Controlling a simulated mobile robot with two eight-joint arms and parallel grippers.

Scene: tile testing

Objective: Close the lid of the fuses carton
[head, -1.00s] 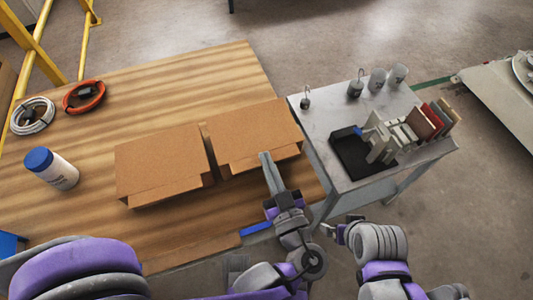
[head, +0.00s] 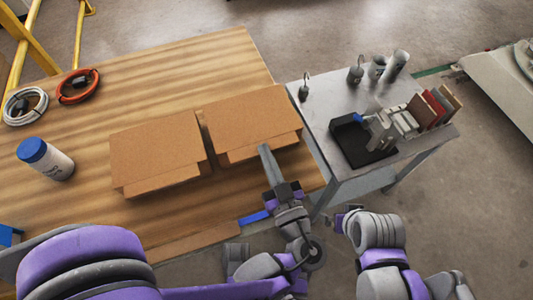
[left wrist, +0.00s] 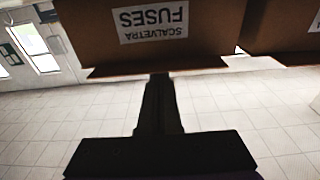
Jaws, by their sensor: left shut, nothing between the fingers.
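The fuses carton (head: 250,117) is the right one of two brown cartons on the wooden table. In the left wrist view its label reads SCALVETRA FUSES upside down on the carton (left wrist: 215,45). Its lid panel lies across the top, and a narrow flap (head: 270,149) sticks out along the near edge. My left gripper (head: 265,150) is shut and empty, its tip at the middle of that flap. In the left wrist view the shut fingers (left wrist: 161,82) reach the flap edge; contact is unclear. My right gripper (head: 341,217) is low beside the metal cart, its fingers too small to judge.
A similar carton (head: 155,150) stands close on the left. A white jar with a blue lid (head: 45,158) and two cable coils (head: 78,86) lie farther left. The metal cart (head: 325,100) at the right holds weights, a black device and tile samples. The table's back is clear.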

